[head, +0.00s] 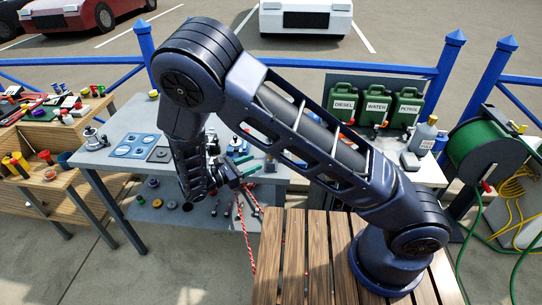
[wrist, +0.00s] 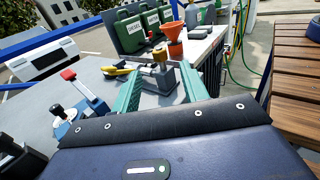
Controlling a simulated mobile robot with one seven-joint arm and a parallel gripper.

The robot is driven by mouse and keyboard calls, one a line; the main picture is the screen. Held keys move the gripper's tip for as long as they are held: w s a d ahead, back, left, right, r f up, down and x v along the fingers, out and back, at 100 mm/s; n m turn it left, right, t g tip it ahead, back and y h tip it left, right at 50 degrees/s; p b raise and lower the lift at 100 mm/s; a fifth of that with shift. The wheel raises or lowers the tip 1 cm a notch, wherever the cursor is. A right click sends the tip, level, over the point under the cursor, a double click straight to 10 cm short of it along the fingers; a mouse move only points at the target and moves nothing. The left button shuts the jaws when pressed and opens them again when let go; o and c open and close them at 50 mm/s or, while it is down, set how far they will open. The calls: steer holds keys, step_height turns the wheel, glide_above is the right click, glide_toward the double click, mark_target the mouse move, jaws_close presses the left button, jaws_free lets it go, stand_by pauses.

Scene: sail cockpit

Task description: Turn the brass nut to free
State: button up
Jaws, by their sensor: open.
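In the wrist view a brass-coloured piece (wrist: 160,54), which looks like the brass nut, stands on a grey metal fitting (wrist: 160,80) on the grey workbench (wrist: 90,70). My gripper (wrist: 161,84) has two teal fingers spread apart, one on each side of the fitting in the picture. Nothing is held between them. The brass piece appears beyond the fingertips, and I cannot tell the exact gap. In the head view my gripper (head: 242,166) hangs over the right part of the bench (head: 130,108). The nut cannot be made out there.
A red-topped lever (wrist: 68,75) and a black knob (wrist: 57,110) stand left of my gripper. A yellow-handled tool (wrist: 118,68) and an orange funnel (wrist: 174,47) are near the fitting. Green jerrycans (head: 377,105) stand behind. A wooden slatted top (head: 290,260) lies in front.

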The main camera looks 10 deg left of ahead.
mark_target(271, 157)
steer(key=x, duration=0.8)
steer(key=shift+w+d, duration=0.2)
steer(key=shift+d, duration=0.05)
steer(key=c, duration=0.9)
